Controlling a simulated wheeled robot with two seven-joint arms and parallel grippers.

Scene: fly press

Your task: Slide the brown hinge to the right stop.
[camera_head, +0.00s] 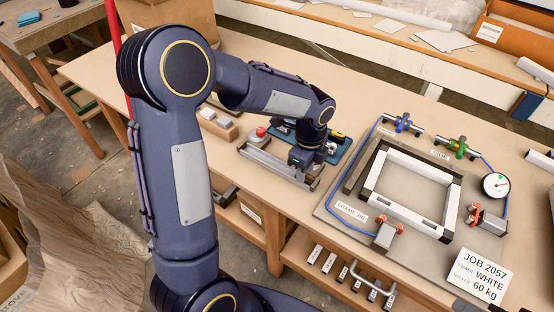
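My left arm comes in from the left and bends across the bench. My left gripper (304,168) points down over the right part of a long grey metal channel (268,162). Its fingers are small and dark here, so I cannot tell whether they are open or shut, or whether they touch anything. I cannot make out the brown hinge; the gripper and wrist hide part of the channel. A stop block (315,184) seems to sit at the channel's right end. My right gripper is not in view.
A red button (260,132) stands behind the channel. A blue tray (345,148) with tools lies behind the gripper. To the right, a plate holds a white frame (369,184), blue hoses and a gauge (495,184). A job card (480,276) stands at the front right.

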